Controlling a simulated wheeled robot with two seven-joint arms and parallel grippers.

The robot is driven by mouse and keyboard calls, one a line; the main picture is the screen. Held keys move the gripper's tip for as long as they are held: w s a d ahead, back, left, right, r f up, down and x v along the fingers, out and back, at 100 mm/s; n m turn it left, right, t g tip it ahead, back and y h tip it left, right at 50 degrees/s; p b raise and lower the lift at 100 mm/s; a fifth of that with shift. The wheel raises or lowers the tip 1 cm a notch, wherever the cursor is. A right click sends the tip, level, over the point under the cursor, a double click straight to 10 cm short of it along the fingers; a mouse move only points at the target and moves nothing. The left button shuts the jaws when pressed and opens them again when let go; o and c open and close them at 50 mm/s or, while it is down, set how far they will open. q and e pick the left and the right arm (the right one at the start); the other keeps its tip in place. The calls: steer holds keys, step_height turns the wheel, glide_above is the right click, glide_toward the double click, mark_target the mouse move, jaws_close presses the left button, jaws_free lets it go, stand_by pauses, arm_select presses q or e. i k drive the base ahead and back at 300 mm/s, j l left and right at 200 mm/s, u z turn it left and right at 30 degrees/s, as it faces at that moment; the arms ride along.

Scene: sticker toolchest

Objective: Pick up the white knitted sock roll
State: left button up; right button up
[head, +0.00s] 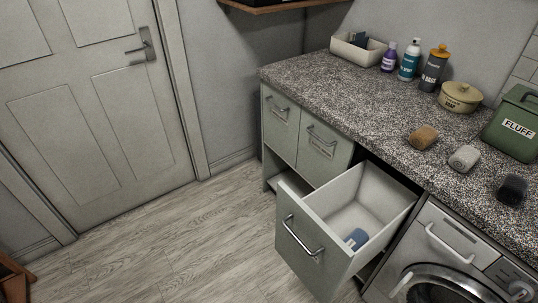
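The white knitted sock roll (464,158) lies on the speckled countertop (340,98) at the right of the head view. It sits between a brown roll (423,138) and a black roll (512,190), apart from both. The green box (516,122) labelled FLUFF stands just behind and to the right of it. Neither of my grippers shows in this view.
An open drawer (300,251) sticks out below the counter, with a small blue item (356,239) inside. Bottles, a tan pot (461,97) and a white tray (358,49) line the counter's back. A washing machine (440,262) is at lower right.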

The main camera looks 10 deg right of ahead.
mark_target(463, 159)
steer(key=z, duration=1.8)
steer(key=i+j+z, duration=0.15)
steer(key=j, duration=0.5)
steer(key=i+j+z, duration=0.15)
steer(key=j, duration=0.5)
steer(key=j+z, duration=0.2)
steer(key=j, duration=0.45)
